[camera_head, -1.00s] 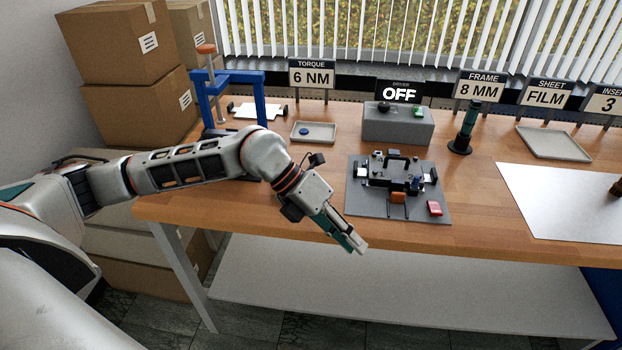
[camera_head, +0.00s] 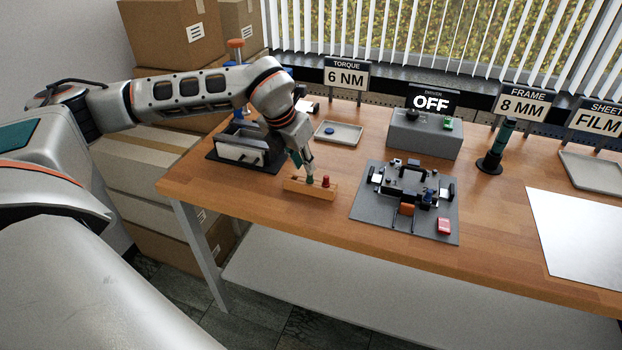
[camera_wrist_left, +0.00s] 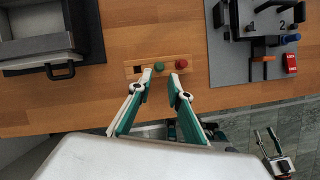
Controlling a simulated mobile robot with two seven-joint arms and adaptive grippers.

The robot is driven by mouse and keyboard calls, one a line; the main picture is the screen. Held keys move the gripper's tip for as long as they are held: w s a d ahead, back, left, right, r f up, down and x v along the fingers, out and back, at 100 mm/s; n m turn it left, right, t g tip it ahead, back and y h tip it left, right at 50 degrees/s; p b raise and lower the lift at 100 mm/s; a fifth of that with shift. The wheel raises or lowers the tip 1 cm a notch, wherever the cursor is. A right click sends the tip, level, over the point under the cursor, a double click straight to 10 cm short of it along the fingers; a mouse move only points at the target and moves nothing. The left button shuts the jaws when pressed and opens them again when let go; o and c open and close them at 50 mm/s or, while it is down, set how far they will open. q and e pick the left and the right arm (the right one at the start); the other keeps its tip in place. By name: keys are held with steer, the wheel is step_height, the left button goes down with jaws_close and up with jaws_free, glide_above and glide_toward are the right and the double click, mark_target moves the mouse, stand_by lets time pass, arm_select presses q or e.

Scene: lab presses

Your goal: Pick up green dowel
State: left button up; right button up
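A wooden block (camera_head: 296,187) near the table's front edge holds upright dowels; it also shows in the left wrist view (camera_wrist_left: 200,74). The green dowel (camera_wrist_left: 158,68) stands in it, between a dark square hole and the red dowel (camera_wrist_left: 182,65). In the head view the green dowel is at or just under my left fingertips and hard to separate from them. My left gripper (camera_wrist_left: 160,74) is open above the block, its fingertips apart around the green dowel's line of view. My right gripper (camera_wrist_left: 266,136) shows small at lower right in the wrist view, fingers apart.
A dark open box with a handle (camera_head: 240,154) stands left of the block. A grey mat with a fixture (camera_head: 445,232) lies to the right. A shallow tray (camera_head: 350,127) and grey driver box (camera_head: 430,137) stand behind. Bare wood lies in front of the block.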

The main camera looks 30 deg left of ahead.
mark_target(310, 181)
arm_select(q)
steer(key=x, duration=0.5)
steer(key=shift+w+a+f+p, duration=0.1)
steer(key=shift+w+p, duration=0.2)
steer(key=shift+p, duration=0.1)
jaws_close()
arm_select(e)
steer(key=shift+r, duration=0.45)
